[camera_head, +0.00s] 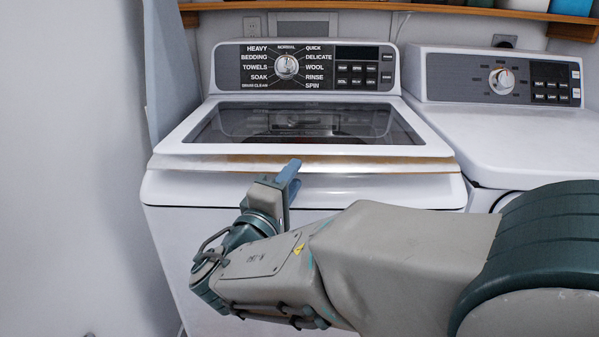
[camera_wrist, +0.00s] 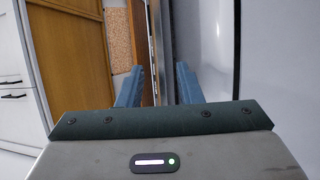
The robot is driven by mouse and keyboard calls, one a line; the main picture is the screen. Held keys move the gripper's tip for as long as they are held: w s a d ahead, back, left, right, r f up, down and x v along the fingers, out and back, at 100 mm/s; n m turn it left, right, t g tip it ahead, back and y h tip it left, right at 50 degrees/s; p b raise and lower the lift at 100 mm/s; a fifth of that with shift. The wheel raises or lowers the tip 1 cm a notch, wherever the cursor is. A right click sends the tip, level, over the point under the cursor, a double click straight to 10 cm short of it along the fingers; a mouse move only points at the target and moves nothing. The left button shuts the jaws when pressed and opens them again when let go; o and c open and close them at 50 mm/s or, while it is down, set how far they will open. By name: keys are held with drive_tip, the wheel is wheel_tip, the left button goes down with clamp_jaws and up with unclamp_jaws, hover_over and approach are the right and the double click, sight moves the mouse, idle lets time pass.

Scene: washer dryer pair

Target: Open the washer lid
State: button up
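The washer (camera_head: 300,220) is the white machine on the left in the head view. Its lid (camera_head: 180,140) has a dark glass window (camera_head: 300,125) and a long metallic front lip (camera_head: 390,165). The lid looks down, or very nearly so. My gripper (camera_head: 291,172) is at the middle of this lip, with its blue fingers upright in front of it. In the wrist view, the fingers of my gripper (camera_wrist: 158,78) are apart with nothing clasped. A narrow edge strip (camera_wrist: 157,45) runs between them in the picture; I cannot tell whether either finger touches it.
A white dryer (camera_head: 520,140) stands close on the right. A wooden shelf (camera_head: 400,6) runs above both machines. A grey board-like panel (camera_head: 168,60) stands at the washer's left. The wrist view shows a wooden door (camera_wrist: 70,60) and white drawers (camera_wrist: 15,90).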

drive_tip(key=shift+x, duration=1.45)
